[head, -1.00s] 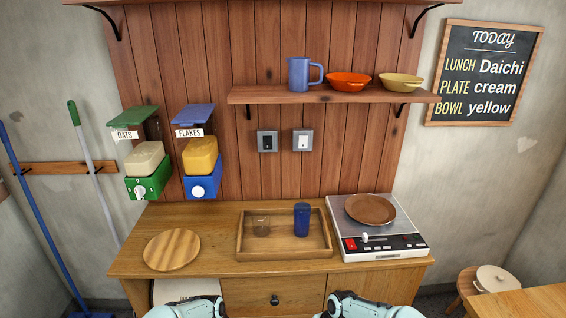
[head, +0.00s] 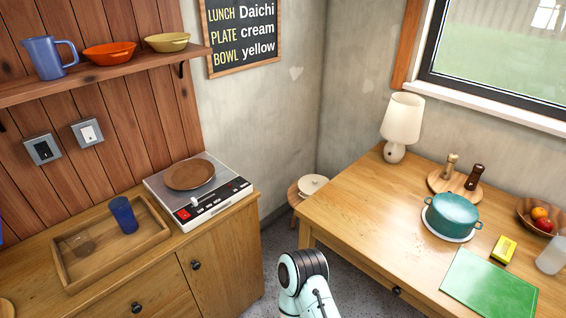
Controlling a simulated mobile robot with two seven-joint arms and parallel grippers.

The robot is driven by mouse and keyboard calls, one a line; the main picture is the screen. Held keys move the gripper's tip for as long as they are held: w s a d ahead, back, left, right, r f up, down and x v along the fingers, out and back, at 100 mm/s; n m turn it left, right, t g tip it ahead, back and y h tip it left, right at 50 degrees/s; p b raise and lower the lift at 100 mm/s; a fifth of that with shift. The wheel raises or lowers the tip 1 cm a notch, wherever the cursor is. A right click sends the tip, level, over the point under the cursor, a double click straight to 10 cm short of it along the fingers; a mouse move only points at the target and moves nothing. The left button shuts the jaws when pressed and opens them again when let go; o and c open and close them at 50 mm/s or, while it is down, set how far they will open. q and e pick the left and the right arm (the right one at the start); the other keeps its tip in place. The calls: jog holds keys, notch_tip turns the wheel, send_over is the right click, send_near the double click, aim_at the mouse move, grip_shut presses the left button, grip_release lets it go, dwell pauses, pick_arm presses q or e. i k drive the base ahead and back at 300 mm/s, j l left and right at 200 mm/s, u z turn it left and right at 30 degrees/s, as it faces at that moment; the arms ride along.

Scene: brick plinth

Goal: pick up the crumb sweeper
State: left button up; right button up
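I cannot make out a thing that is clearly a crumb sweeper. A small yellow block-like object with a dark mark (head: 503,249) lies on the wooden table at the right, beside a green mat; it is too small to tell what it is. One of my arms shows at the bottom middle, but neither gripper is in view.
The table (head: 345,215) bears a lamp (head: 402,122), a teal pot (head: 453,216), two mills on a board, a fruit bowl and the green mat (head: 488,285). A stool stands in the gap between table and counter. The counter holds a tray (head: 72,283) and a hotplate (head: 215,205).

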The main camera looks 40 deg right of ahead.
aim_at(504, 252)
jog(key=z, duration=3.2)
jog(key=i+l, duration=0.1)
jog(key=l, duration=0.2)
jog(key=i+l, duration=0.15)
jog(key=l, duration=0.15)
jog(key=i+l, duration=0.1)
jog(key=l, duration=0.25)
jog(key=i+l, duration=0.15)
jog(key=l, duration=0.15)
